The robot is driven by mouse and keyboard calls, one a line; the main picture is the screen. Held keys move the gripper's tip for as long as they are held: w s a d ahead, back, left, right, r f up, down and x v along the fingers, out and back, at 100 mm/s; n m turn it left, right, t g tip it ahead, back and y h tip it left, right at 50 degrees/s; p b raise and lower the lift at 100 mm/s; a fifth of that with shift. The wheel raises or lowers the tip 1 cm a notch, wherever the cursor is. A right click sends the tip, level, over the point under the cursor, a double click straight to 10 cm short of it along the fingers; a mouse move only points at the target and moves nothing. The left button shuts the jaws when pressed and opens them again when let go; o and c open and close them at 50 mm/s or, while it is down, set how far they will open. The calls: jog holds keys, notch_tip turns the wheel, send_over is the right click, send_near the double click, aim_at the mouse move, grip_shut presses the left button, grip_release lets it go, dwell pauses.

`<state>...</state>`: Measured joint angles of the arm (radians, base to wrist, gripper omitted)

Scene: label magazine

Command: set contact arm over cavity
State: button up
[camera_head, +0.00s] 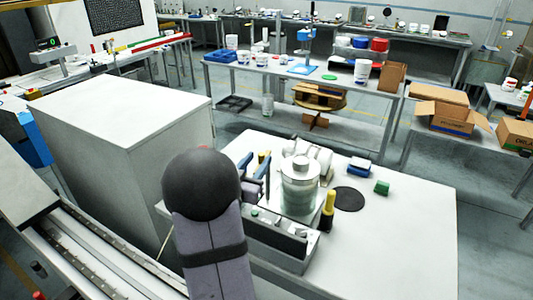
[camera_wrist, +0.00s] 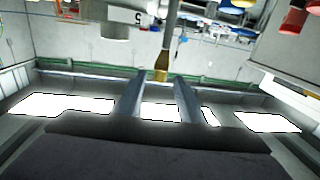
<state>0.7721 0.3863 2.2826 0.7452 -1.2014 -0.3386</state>
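My gripper (camera_head: 256,165) is at the left of a bench-top device, beyond my arm's dark round joint. In the wrist view its two grey fingers (camera_wrist: 160,82) are apart, with a gap between them. A yellow-brown tip on a grey rod (camera_wrist: 172,35) shows in that gap; I cannot tell whether it touches a finger. A yellow piece (camera_head: 262,157) also shows beside the fingers in the head view. I cannot clearly identify the contact arm, and no cavity opening is visible.
A yellow-and-black upright handle (camera_head: 328,211) stands right of the cylinder. The table's right side is clear. A pale cabinet (camera_head: 120,150) stands at left.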

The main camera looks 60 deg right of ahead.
aim_at(263, 153)
jog(key=shift+d+r, duration=0.15)
jog(key=shift+d, duration=0.3)
jog(key=d+p, duration=0.2)
jog(key=d, duration=0.3)
jog(key=shift+w+p, duration=0.3)
jog(key=shift+p, duration=0.1)
jog(key=shift+w+d, duration=0.1)
jog(key=shift+d, duration=0.65)
grip_shut()
